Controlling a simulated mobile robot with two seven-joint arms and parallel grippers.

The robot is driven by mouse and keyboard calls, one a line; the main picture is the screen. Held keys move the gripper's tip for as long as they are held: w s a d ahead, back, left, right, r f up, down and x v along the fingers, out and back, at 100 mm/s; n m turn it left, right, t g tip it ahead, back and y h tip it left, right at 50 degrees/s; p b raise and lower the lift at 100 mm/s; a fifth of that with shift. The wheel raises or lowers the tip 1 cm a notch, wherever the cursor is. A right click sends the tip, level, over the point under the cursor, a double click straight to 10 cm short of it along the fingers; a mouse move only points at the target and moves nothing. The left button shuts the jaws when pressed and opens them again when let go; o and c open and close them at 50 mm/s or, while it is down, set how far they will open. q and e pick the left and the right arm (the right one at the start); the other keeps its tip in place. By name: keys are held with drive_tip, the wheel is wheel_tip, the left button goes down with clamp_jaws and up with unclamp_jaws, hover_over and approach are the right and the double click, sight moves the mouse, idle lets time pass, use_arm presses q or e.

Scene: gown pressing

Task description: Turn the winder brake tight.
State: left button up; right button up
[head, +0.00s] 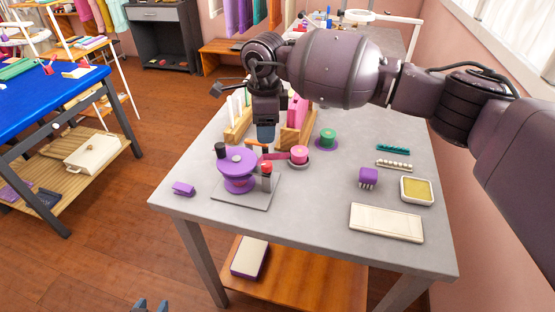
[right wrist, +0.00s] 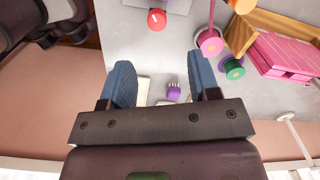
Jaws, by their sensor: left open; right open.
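The winder is a purple spool-like body (head: 238,168) on a grey base plate (head: 250,194) at the table's front left. A red-topped knob (head: 266,168), probably the brake, stands at its right side; the right wrist view shows a red knob with a white mark (right wrist: 157,18) at the top. A black knob (head: 220,150) stands at the winder's back left. My right gripper (head: 265,134) hangs behind the winder, apart from the red knob; its blue fingers (right wrist: 161,78) are spread and empty. My left gripper (head: 150,305) barely shows at the bottom edge, away from the table.
A wooden rack (head: 289,137) stands close by my right gripper. A purple clip (head: 183,189) lies left. The table's front middle (head: 310,205) is clear.

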sight(267, 164)
wheel_tip(267, 164, down, 9)
drive_tip(key=shift+s+f+p, duration=0.1)
drive_tip(key=shift+s+p, duration=0.05)
drive_tip(key=shift+p, duration=0.45)
use_arm(q)
drive_tip(key=shift+s+a+r, duration=0.15)
drive_tip(key=shift+a+r, duration=0.05)
drive_tip(key=shift+r, duration=0.25)
use_arm(e)
drive_tip(key=shift+f, duration=0.8)
drive_tip(key=c, duration=0.9)
